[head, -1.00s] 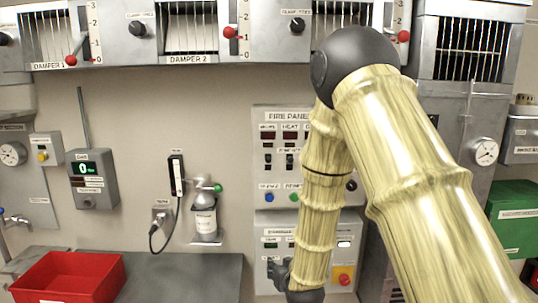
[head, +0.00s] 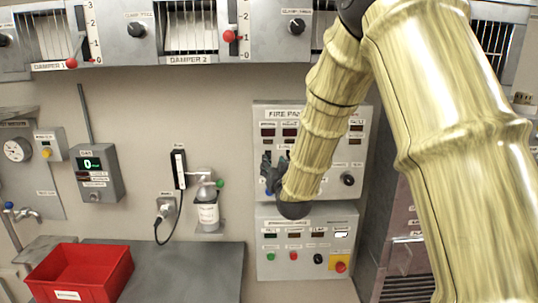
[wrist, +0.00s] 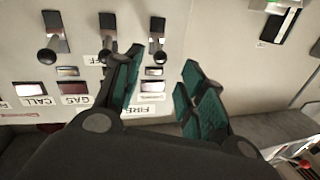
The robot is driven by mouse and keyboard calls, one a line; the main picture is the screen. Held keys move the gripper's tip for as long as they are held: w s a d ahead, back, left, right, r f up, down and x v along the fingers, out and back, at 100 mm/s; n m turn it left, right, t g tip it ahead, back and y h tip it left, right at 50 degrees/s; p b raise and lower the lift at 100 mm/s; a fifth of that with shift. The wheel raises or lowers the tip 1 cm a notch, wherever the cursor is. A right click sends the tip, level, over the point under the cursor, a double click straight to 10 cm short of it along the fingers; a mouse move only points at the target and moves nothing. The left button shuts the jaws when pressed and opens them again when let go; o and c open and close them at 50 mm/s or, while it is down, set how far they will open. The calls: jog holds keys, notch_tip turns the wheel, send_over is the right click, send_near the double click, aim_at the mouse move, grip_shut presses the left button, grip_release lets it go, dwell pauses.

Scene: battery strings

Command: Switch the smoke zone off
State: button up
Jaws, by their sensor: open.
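The grey fire panel (head: 312,112) hangs on the wall, with a row of displays and switches. My gripper (head: 268,168) is at its left side in the head view and hides the lower left controls. In the wrist view, which sees the panel upside down, three black lever switches show. The rightmost lever (wrist: 157,40), apparently the smoke zone's, lies just beyond my open, empty gripper (wrist: 163,60). Its knob end points toward the displays. The smoke label cannot be read, and I cannot tell whether a finger touches the lever. The left finger covers part of the display row.
A second grey panel (head: 275,243) with buttons sits below. A red bin (head: 115,268) stands on the grey counter (head: 190,275). Damper levers line the top.

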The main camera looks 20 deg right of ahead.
aim_at(269, 157)
jog(key=w+p, duration=0.1)
jog(key=w, duration=0.1)
jog(key=w+p, duration=0.1)
jog(key=w, duration=0.1)
jog(key=shift+w+d+r, duration=0.1)
jog(key=shift+w+d, duration=0.1)
jog(key=shift+w+p, duration=0.4)
jog(key=shift+w, duration=0.45)
grip_shut()
